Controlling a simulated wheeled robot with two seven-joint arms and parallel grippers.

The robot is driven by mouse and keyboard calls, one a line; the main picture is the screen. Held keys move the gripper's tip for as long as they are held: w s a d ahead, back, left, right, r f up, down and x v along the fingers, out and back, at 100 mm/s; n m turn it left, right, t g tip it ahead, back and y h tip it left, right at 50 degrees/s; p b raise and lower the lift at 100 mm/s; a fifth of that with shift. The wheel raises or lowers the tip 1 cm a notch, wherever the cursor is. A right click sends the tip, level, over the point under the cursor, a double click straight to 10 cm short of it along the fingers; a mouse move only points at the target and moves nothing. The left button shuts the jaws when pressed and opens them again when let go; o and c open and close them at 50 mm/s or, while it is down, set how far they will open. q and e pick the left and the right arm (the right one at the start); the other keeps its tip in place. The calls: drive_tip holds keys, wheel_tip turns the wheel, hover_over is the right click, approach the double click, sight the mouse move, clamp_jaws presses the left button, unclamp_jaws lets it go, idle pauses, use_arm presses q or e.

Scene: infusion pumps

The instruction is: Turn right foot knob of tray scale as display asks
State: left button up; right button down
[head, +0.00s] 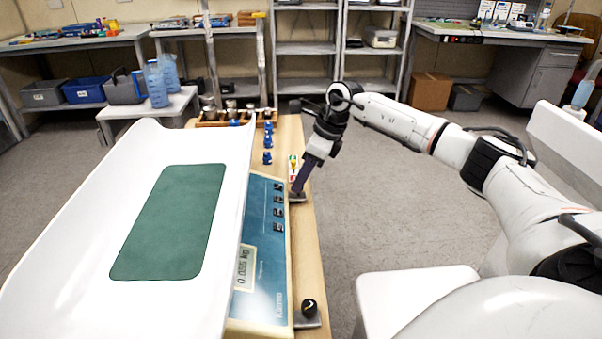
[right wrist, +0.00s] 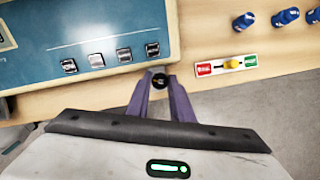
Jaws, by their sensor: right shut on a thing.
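The tray scale has a white tray (head: 95,215) with a green mat (head: 170,222) and a blue front panel (head: 262,200). Its display (head: 246,266) seems to read 0.055 kg, sideways and small. My right gripper (head: 296,190) points down at the panel's far corner. In the right wrist view its purple fingers (right wrist: 160,84) are shut on the small dark right foot knob (right wrist: 158,80), mostly hidden between the tips. The other foot knob (head: 309,308), black with a white mark, stands free at the near corner. My left gripper is out of view.
A red, yellow and green strip (right wrist: 227,64) lies on the wooden table (head: 308,250) just beyond the gripper. Several blue weights (head: 267,142) and a rack of metal weights (head: 230,112) stand farther back. Open floor lies right of the table.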

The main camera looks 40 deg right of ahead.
drive_tip(key=shift+w+d+n+g+y+p, duration=0.1)
drive_tip(key=shift+n+g+y+p, duration=0.35)
drive_tip(key=shift+n, duration=1.15)
drive_tip(key=c, duration=1.8)
unclamp_jaws()
drive_tip(key=shift+c, duration=0.2)
drive_tip(key=v, duration=1)
drive_tip(key=shift+r+p, duration=0.2)
drive_tip(key=shift+p, duration=0.15)
drive_tip(key=shift+d, duration=0.1)
